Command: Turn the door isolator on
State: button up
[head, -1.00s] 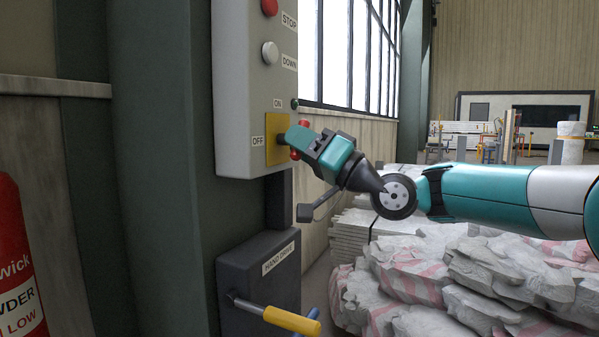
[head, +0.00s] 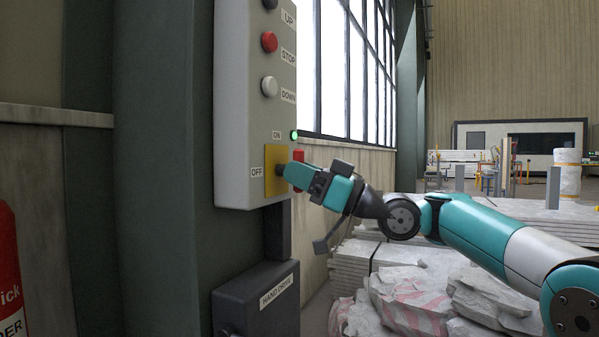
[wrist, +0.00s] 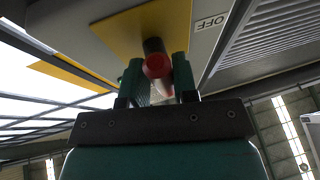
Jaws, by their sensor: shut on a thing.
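The door isolator is a red handle (head: 299,157) on a yellow plate (head: 272,186), low on the grey control box (head: 238,110). The plate has ON above it and OFF at its left. My gripper (head: 287,172) is at the plate and covers much of the handle. In the wrist view the red handle (wrist: 157,66) sits between the two green fingers of my gripper (wrist: 158,75), which are shut on it. The yellow plate (wrist: 128,30) is behind it. A small lamp (head: 294,135) beside ON is lit green. In the head view the handle looks upright.
Above are a white DOWN button (head: 269,87) and a red STOP button (head: 269,42). A dark HAND DRIVE box (head: 250,305) is below. Wrapped stacks (head: 410,295) lie under my arm. A red extinguisher (head: 10,270) stands at the left.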

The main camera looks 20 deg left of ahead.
jog(key=shift+s, duration=0.1)
jog(key=o, duration=0.9)
jog(key=shift+a, duration=0.1)
jog(key=shift+d+f, duration=0.1)
jog(key=shift+d, duration=0.15)
jog(key=shift+b+v, duration=7.2)
jog(key=shift+v, duration=1.25)
